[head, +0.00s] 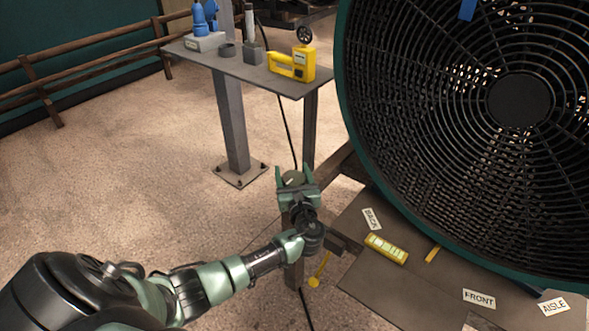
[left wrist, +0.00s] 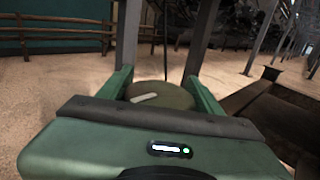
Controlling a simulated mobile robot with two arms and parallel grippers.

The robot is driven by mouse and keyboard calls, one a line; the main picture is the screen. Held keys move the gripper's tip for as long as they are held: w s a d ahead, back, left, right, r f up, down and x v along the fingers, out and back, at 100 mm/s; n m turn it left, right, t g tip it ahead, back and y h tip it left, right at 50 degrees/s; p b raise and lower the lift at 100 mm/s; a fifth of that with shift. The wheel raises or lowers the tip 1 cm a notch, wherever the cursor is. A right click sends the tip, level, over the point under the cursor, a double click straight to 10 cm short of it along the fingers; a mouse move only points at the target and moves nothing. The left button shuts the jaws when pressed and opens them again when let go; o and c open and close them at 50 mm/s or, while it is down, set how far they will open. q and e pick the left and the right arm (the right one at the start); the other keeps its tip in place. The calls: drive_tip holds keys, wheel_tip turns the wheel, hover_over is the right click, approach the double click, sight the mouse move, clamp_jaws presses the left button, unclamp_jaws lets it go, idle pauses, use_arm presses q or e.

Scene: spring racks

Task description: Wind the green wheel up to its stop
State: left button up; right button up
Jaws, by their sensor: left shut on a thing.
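The green wheel (head: 292,178) is a small round, dull green disc at the end of my left arm, low in the middle of the head view. In the left wrist view the wheel (left wrist: 172,93) shows its top face with a pale bar-shaped mark pointing to the left and slightly down. My left gripper (head: 294,171) is shut on it, with one green finger on each side. The gripper (left wrist: 158,82) hides the wheel's near edge and whatever carries it. I cannot see a stop. My right gripper is in neither view.
A large dark fan (head: 440,130) with a green rim fills the right. Below it a plate (head: 370,287) bears BACK, FRONT and AISLE labels and a yellow block (head: 386,248). A grey shelf (head: 240,70) with tools stands behind. Open floor lies to the left.

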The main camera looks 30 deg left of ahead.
use_arm(q)
drive_tip(key=shift+s+a+n+g+y, duration=0.1)
drive_tip(key=shift+n+g+y, duration=0.6)
drive_tip(key=shift+g, duration=0.1)
drive_tip(key=shift+s+a+r+n+g+y, duration=0.1)
drive_tip(key=shift+s+a+n+g+y, duration=0.05)
drive_tip(key=shift+n+g+y, duration=0.65)
drive_tip(key=shift+g, duration=0.3)
drive_tip(key=o, duration=1.4)
